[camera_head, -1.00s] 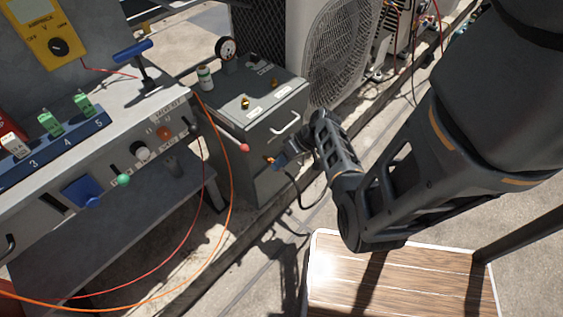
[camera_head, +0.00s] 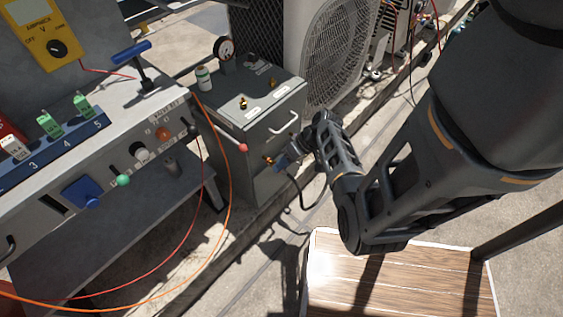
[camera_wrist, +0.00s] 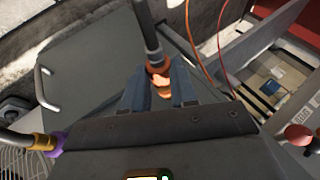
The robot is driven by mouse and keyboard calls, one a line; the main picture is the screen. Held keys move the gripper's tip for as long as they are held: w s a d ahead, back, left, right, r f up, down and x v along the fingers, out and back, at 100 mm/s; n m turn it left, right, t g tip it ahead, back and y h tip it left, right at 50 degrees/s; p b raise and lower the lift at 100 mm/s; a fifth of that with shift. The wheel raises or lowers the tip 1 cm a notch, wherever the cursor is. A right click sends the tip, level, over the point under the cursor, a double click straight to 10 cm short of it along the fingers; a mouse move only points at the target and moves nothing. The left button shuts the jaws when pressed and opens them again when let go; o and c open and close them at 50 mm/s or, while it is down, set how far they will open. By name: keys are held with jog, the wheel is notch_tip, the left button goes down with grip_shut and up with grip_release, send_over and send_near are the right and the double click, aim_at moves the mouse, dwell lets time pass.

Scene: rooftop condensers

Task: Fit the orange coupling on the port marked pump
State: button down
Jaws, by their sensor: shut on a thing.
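The orange coupling (camera_wrist: 160,76) is between my gripper's fingers (camera_wrist: 160,92) in the wrist view, with a dark hose (camera_wrist: 147,28) running up from it. My gripper (camera_head: 275,162) is shut on it at the front of a grey box (camera_head: 235,135), below the lid. In the head view the coupling is too small to make out clearly. Brass ports (camera_head: 243,102) stand on the box top beside small white labels (camera_head: 254,111). I cannot read which label says pump. The coupling is apart from these top ports.
The box has a handle (camera_head: 284,126), a gauge (camera_head: 225,48) and a red ball knob (camera_head: 243,148). A purple and brass fitting (camera_wrist: 48,143) is at left in the wrist view. An orange hose (camera_head: 229,190) loops between bench and box. A condenser (camera_head: 335,50) stands behind.

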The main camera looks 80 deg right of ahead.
jog(key=shift+s+a+p, duration=0.3)
jog(key=shift+s+a, duration=0.2)
jog(key=shift+s, duration=0.3)
jog(key=shift+s+a+p, duration=0.3)
jog(key=shift+s+a, duration=0.15)
jog(key=shift+s, duration=0.3)
jog(key=c, duration=1.5)
grip_release()
grip_shut()
